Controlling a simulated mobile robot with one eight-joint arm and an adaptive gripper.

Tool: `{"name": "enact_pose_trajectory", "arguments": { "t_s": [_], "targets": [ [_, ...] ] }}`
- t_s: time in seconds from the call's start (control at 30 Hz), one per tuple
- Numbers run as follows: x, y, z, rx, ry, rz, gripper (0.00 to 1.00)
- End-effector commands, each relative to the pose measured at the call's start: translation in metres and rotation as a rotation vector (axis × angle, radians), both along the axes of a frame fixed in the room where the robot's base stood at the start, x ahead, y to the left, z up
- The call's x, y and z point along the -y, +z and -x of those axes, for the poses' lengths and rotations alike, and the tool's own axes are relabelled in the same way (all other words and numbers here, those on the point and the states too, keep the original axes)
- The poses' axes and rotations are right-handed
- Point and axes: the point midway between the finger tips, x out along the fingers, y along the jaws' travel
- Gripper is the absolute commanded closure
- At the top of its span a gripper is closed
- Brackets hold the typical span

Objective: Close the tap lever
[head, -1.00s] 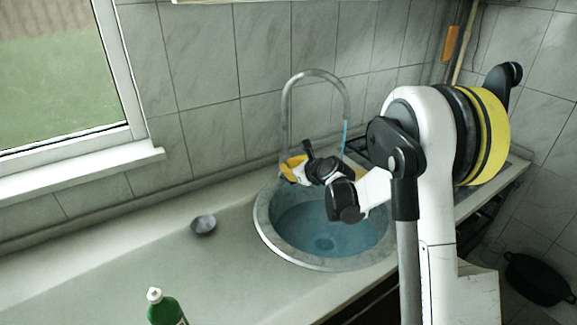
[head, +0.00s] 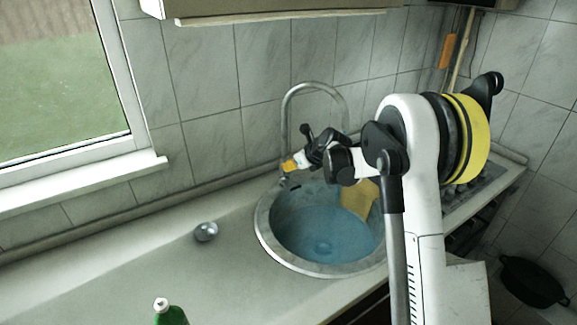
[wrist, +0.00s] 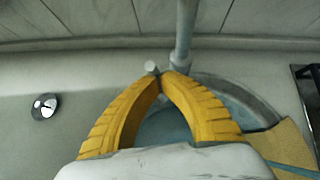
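The grey tap (head: 315,88) arches up behind the sink, and its upright also shows in the wrist view (wrist: 184,30). A short grey stub, apparently the tap lever (wrist: 152,67), sticks out left of the tap's base, at my fingertips. Whether they touch it I cannot tell. My gripper (wrist: 163,76) has yellow fingers that arch together and meet at the tips, with nothing seen between them. In the head view my gripper (head: 290,165) is by the tap's base, over the sink's back-left rim, and hides the lever.
The round sink (head: 265,235) holds bluish water and a tan piece (head: 358,200) at its right side. A small round metal item (head: 206,232) lies on the counter (head: 120,270) to the left. A green bottle (head: 170,315) stands in front. A cabinet (head: 280,10) hangs above.

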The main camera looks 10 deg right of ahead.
Motion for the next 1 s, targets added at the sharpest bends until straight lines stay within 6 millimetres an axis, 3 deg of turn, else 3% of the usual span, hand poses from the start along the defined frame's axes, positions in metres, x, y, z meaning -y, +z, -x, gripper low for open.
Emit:
{"name": "enact_pose_trajectory", "arguments": {
  "t_s": [1.0],
  "targets": [
    [0.0026, 0.0028, -0.0095, 0.003, 0.001, 0.001, 1.0]
  ]
}}
